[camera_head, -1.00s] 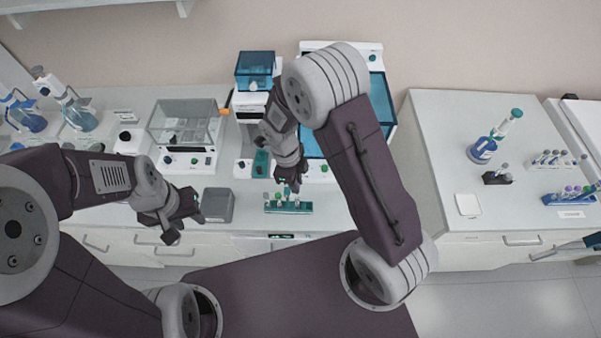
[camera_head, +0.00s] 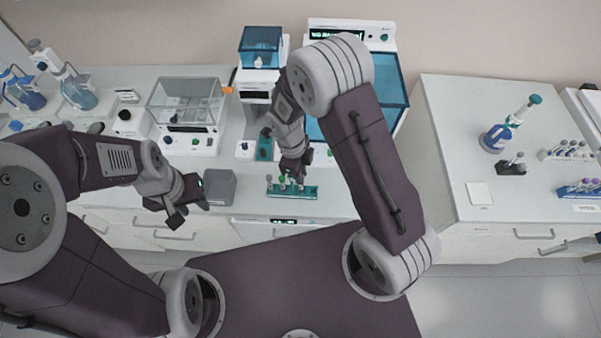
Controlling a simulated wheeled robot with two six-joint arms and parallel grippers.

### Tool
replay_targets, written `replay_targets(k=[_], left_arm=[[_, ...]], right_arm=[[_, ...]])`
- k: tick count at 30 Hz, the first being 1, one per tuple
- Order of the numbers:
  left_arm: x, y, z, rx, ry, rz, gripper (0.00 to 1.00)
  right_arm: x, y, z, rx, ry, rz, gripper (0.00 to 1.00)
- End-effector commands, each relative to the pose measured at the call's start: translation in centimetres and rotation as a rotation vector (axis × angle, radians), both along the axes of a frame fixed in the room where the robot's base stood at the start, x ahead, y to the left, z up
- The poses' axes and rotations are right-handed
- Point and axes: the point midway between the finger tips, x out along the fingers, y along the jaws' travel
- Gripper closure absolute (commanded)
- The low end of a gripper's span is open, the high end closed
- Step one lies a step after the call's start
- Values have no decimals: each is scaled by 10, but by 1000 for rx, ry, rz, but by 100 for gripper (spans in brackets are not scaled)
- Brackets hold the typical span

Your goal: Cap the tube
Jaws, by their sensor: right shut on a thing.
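A green tube rack (camera_head: 312,192) stands near the front edge of the left bench, with several small capped tubes (camera_head: 283,180) upright in it. My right gripper (camera_head: 294,178) reaches down over the middle of the rack, close above the tubes. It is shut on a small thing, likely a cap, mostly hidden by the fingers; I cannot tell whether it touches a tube. My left gripper (camera_head: 193,209) is open and empty at the bench's front edge, left of a grey box (camera_head: 220,187).
A clear-lidded machine (camera_head: 188,115) and a blue-lidded device (camera_head: 260,50) stand behind. A large blue-windowed unit (camera_head: 390,95) is behind my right arm. Another bench at right holds tube racks (camera_head: 568,151) and a blue dispenser (camera_head: 497,137).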

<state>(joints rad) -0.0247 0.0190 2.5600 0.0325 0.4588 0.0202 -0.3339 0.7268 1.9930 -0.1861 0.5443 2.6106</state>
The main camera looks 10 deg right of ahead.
Motion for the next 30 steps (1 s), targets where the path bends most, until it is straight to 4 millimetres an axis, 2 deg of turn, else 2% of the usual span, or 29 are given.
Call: replay_targets(k=[30], left_arm=[[0, 0, -7, 0, 0, 0, 64]], right_arm=[[0, 0, -3, 0, 0, 0, 100]])
